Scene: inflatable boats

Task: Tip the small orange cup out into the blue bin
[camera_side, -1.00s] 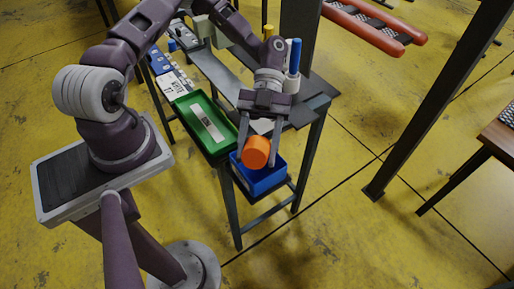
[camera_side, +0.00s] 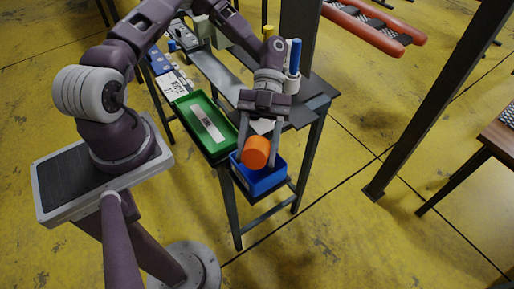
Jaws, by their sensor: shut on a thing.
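The small orange cup (camera_side: 255,152) is held in my gripper (camera_side: 257,150), whose two fingers are shut on its sides. The cup is tilted onto its side, with a round orange face toward the camera. It appears above the blue bin (camera_side: 262,184), covering part of the bin's back and inside. The bin sits at the front end of the dark metal table, on a lower level. Whether anything is in the cup or the bin cannot be told.
A green tray (camera_side: 205,125) with a pale strip in it lies left of the blue bin. A white cup with blue and yellow sticks (camera_side: 293,70) stands behind my gripper. A dark post (camera_side: 440,100) rises at right.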

